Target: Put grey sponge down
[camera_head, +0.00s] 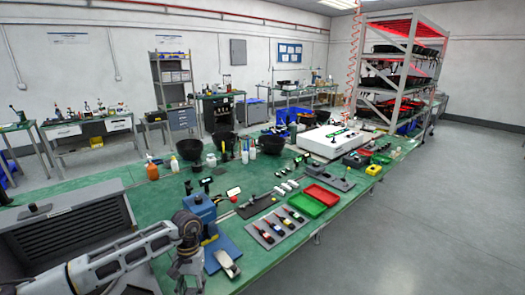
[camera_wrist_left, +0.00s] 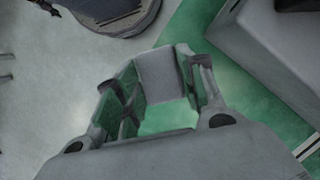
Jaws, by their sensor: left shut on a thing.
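My left gripper (camera_head: 188,268) is at the near edge of the green table (camera_head: 150,207), in front of the blue device. In the left wrist view the fingers of my left gripper (camera_wrist_left: 157,78) are shut on the grey sponge (camera_wrist_left: 160,72), a pale grey block between them. The sponge is held near the table edge, with green top and grey floor behind it. I cannot make out the sponge in the head view. My right gripper is not in view.
A large grey vented box (camera_head: 70,240) stands to the left, and a blue device (camera_head: 200,208) with a blue mat (camera_head: 222,246) to the right. Beyond are a grey mat (camera_head: 268,240), a green tray (camera_head: 299,206) and a red tray (camera_head: 322,195). Bare table shows behind the box.

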